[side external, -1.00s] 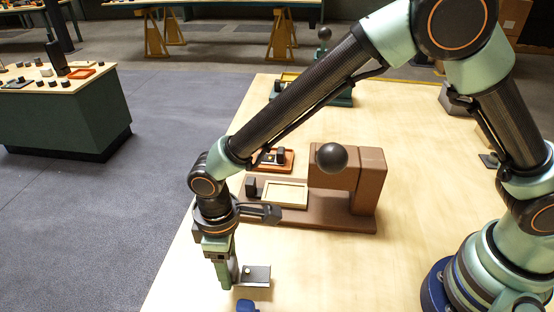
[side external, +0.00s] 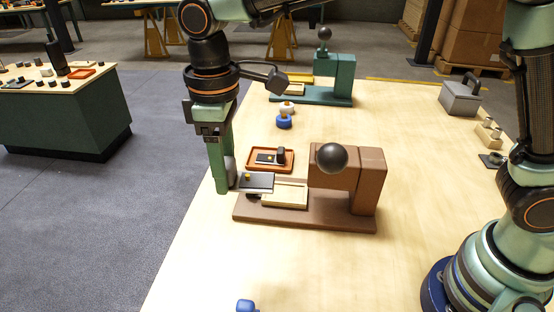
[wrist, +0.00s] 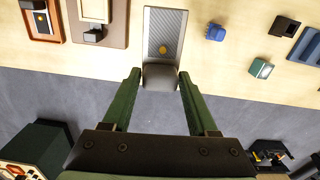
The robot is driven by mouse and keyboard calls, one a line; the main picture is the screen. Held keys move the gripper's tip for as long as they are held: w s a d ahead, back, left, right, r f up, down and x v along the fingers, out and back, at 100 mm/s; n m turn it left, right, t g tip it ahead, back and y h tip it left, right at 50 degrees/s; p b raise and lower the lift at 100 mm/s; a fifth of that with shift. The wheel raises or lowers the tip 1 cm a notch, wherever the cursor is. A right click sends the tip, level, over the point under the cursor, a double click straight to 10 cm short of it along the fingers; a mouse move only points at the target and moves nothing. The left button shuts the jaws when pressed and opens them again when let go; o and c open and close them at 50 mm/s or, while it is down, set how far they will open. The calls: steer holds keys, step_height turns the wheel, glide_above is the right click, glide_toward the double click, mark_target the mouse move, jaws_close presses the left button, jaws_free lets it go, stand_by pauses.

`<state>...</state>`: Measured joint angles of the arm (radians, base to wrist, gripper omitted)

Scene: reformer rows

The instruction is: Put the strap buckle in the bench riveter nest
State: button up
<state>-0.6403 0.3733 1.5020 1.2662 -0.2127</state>
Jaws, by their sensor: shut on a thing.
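The strap buckle (side external: 256,180), a dark grey plate with a yellow stud and a rounded grey end, is held level in my gripper (side external: 226,178). In the wrist view, the buckle (wrist: 165,38) points away between the fingers of my gripper (wrist: 160,76), which close on its rounded end. The brown bench riveter (side external: 366,178) has a black ball and a pale, shallow rectangular nest (side external: 290,196) on its base. In the side view the buckle overlaps the nest's left end and seems above it; the exact gap cannot be told. The buckle partly hides a dark block beside the nest.
An orange tray (side external: 249,160) holding a similar dark plate lies just behind the brown riveter. A teal riveter (side external: 335,75) stands farther back, with blue and white knobs (side external: 284,122) before it. A blue part (side external: 246,305) lies at the front.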

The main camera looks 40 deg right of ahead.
steer(key=w+d+r, duration=0.2)
steer(key=w+d, duration=0.6)
steer(key=d, duration=0.6)
steer(key=shift+m, duration=0.4)
steer(key=f, duration=1.9)
steer(key=shift+w+d+f, duration=0.25)
steer(key=shift+w+d, duration=0.05)
steer(key=shift+d, duration=0.1)
steer(key=shift+f, duration=0.15)
steer(key=o, duration=1.4)
